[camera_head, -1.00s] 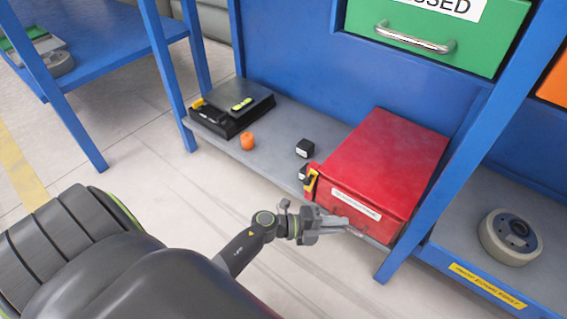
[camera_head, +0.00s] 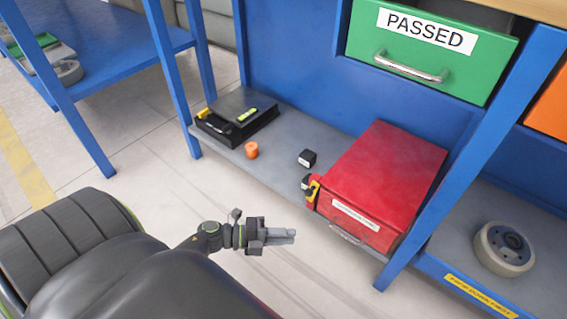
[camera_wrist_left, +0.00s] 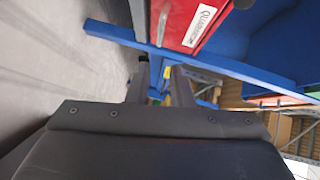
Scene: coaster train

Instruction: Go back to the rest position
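My left gripper (camera_head: 288,236) hangs over the pale floor in front of the low shelf, apart from the red box and holding nothing. In the left wrist view its two fingers (camera_wrist_left: 157,88) stand apart with a gap between them. The red box (camera_head: 385,175) with a white label sits on the low shelf to the right of the gripper. It also shows at the top of the left wrist view (camera_wrist_left: 180,22). My right gripper is not in view.
The grey low shelf (camera_head: 285,165) also holds a black case (camera_head: 240,118), an orange cylinder (camera_head: 251,150) and a small black cube (camera_head: 307,158). A green drawer (camera_head: 425,72) marked PASSED is above. Blue posts (camera_head: 475,145) frame the shelf. The floor around my gripper is clear.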

